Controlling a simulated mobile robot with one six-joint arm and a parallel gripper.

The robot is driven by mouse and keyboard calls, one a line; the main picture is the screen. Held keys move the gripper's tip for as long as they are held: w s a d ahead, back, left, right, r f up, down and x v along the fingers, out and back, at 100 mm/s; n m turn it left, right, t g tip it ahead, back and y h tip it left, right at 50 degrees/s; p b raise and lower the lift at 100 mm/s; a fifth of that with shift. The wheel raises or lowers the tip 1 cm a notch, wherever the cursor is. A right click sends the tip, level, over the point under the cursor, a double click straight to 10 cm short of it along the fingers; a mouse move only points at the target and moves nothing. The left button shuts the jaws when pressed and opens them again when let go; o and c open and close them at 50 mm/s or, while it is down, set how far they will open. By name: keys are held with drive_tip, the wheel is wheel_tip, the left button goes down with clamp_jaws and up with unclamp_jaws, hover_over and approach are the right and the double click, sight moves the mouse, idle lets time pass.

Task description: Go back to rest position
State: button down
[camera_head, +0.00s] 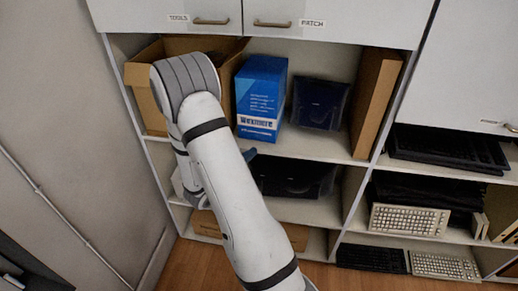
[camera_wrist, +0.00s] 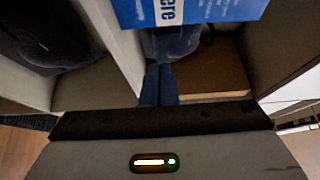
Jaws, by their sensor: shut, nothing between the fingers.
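My white and grey arm reaches up across the head view towards the shelf unit (camera_head: 320,150). In the wrist view my gripper (camera_wrist: 158,85) shows as two dark blue fingers pressed together with nothing between them. In the head view only a small blue tip (camera_head: 250,155) of it shows beside the arm, near the middle shelf; the rest is hidden behind the arm.
A blue box (camera_head: 261,98), a dark blue bin (camera_head: 320,103) and an open cardboard box (camera_head: 143,98) stand on the upper shelf. Dark equipment (camera_head: 290,177) lies on the shelf below. Keyboards (camera_head: 408,219) fill the right shelves. Closed cabinet doors (camera_head: 335,18) are above.

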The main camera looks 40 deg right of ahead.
drive_tip(key=shift+s+a, duration=0.15)
drive_tip(key=shift+a, duration=0.4)
drive_tip(key=s+a+r+m+g+y, duration=0.2)
drive_tip(key=s+r+m+g+y, duration=0.2)
drive_tip(key=s+m, duration=0.55)
drive_tip(key=s+a+r+m+g+y, duration=0.35)
drive_tip(key=s+r+m, duration=0.2)
drive_tip(key=m, duration=0.75)
drive_tip(key=s+a+r+m+t+y, duration=0.1)
drive_tip(key=a+r+m+t+y, duration=0.1)
drive_tip(key=a+m+y, duration=0.3)
drive_tip(key=s+a+r+m+t+y, duration=0.2)
drive_tip(key=a+r+m+t+y, duration=0.1)
drive_tip(key=a+m, duration=0.6)
drive_tip(key=shift+s+a+m+t+y, duration=0.25)
drive_tip(key=shift+m+t+y, duration=0.3)
drive_tip(key=shift+m+y, duration=0.5)
